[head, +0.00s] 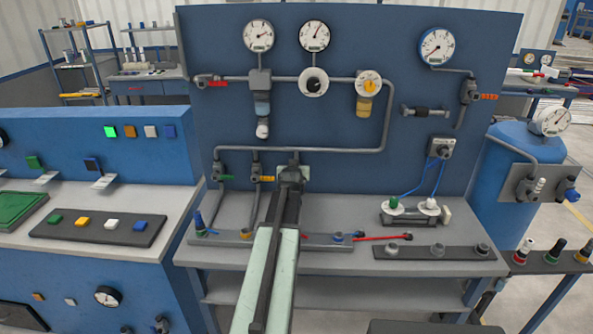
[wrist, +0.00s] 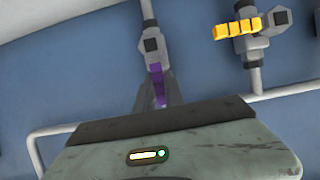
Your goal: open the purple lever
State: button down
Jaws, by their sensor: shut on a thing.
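The purple lever (wrist: 155,84) sits on a grey valve (wrist: 152,45) in the wrist view and points down toward my gripper. My gripper (wrist: 158,100) is shut on the purple lever, with its dark fingers around the lever's lower end. In the head view my gripper (head: 291,176) is at the third valve of the lower pipe row, in front of the blue panel. My arm and gripper hide the purple lever there.
A valve with a yellow handle (wrist: 238,27) is close on the right in the wrist view. In the head view, valves with orange (head: 264,179) and green (head: 226,178) handles stand left of my gripper. The grey bench (head: 340,218) holds fittings below.

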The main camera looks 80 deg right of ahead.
jog(key=shift+w+d+r, duration=0.1)
jog(key=shift+r, duration=0.05)
jog(key=c, duration=1.4)
grip_release()
jog(key=shift+c, duration=0.2)
jog(key=p+v, duration=0.3)
jog(key=v, duration=0.4)
jog(key=shift+a, duration=0.4)
